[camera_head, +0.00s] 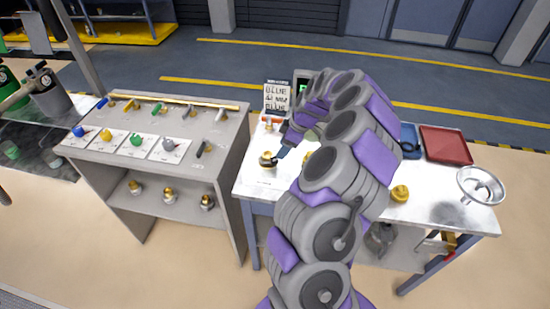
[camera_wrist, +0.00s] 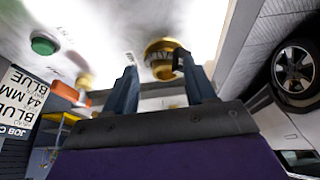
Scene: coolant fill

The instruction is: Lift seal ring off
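A gold round fitting (camera_head: 266,160) stands on the left part of the white worktable. It also shows in the wrist view (camera_wrist: 160,48), at the top middle. My gripper (camera_head: 279,156) is at its right side in the head view. In the wrist view my gripper (camera_wrist: 155,62) has its two dark fingers apart, with the fitting beyond and between the tips, closest to the right finger. Whether a finger touches it I cannot tell. I cannot make out a separate seal ring on the fitting.
On the worktable (camera_head: 452,213) are another gold fitting (camera_head: 400,193), a red tray (camera_head: 446,145), a metal bowl (camera_head: 481,186) and a sign (camera_head: 276,97). My arm hides the table's middle.

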